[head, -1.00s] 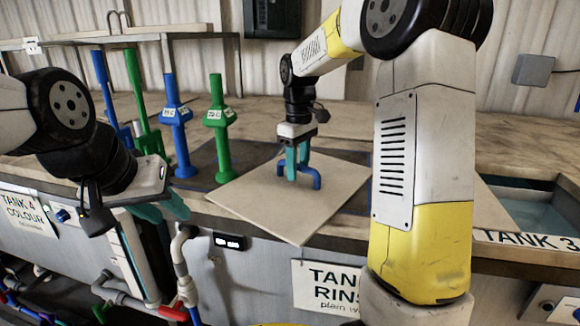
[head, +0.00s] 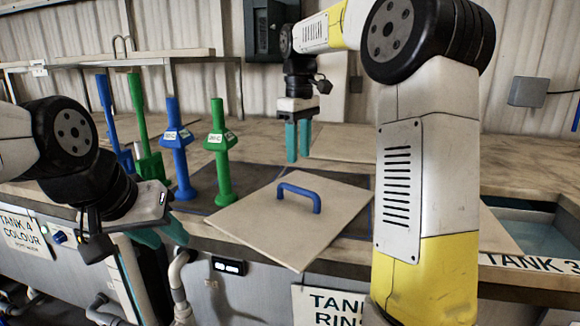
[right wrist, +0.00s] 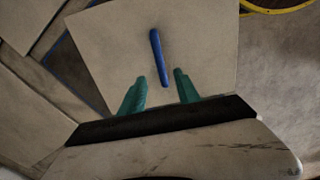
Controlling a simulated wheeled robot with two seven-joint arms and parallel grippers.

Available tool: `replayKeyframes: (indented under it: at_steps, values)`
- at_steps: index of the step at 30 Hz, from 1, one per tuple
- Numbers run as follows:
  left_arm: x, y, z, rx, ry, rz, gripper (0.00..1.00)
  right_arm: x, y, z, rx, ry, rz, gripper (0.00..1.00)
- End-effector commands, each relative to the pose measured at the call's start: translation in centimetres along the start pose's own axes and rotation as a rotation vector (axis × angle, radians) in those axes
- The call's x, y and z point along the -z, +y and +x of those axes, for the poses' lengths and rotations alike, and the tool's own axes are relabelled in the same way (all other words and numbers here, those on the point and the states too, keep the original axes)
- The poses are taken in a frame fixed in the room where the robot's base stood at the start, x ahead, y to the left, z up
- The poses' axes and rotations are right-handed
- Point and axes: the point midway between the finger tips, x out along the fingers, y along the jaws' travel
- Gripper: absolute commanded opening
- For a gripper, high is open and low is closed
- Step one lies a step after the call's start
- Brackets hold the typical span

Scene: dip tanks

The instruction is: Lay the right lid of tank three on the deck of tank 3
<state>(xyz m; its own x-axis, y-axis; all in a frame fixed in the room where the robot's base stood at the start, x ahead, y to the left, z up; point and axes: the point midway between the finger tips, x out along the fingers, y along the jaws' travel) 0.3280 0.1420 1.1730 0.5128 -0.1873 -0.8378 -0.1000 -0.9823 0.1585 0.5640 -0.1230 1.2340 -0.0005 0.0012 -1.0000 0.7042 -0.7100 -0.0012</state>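A square beige lid (head: 265,228) with a blue bar handle (head: 300,196) lies on the deck, its near corner sticking out past the front edge. The lid (right wrist: 205,40) and its handle (right wrist: 158,55) also show in the right wrist view. My right gripper (head: 298,141) is open and empty, above and behind the handle, apart from it. Its fingers (right wrist: 160,92) are spread in the right wrist view. My left gripper (head: 162,235) is open and empty by the front edge at left. The tank 3 opening (head: 530,232) shows water at the right, partly hidden by my right arm.
Blue and green upright tools (head: 178,150) (head: 219,155) stand on the deck left of the lid. A dark panel with a blue outline (head: 350,222) lies under and around the lid. Another flat beige board (head: 345,143) lies farther back. A grey box (head: 528,91) is on the wall.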

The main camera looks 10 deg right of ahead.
Motion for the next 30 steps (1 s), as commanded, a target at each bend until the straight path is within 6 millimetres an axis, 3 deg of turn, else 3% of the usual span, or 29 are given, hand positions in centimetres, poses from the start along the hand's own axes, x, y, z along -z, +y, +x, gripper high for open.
replayKeyframes:
  at_steps: [4,7,14,24,30]
  values:
    - [0.0,0.0,0.0,0.0,0.0,0.0,0.36,-0.5,-0.3,-1.0,-0.005,0.011,0.012,0.39]
    - [0.0,0.0,0.0,0.0,0.0,0.0,0.36,-1.9,-1.3,-1.6,-0.021,0.047,0.055,0.39]
    - [0.0,0.0,0.0,0.0,0.0,0.0,0.36,-8.0,-5.7,-1.6,-0.064,0.213,0.256,0.39]
    - [0.0,0.0,0.0,0.0,0.0,0.0,0.36,-15.9,-12.7,3.1,-0.064,0.488,0.582,0.39]
    - [0.0,0.0,0.0,0.0,0.0,0.0,0.36,-17.8,-14.8,5.6,-0.046,0.575,0.687,0.39]
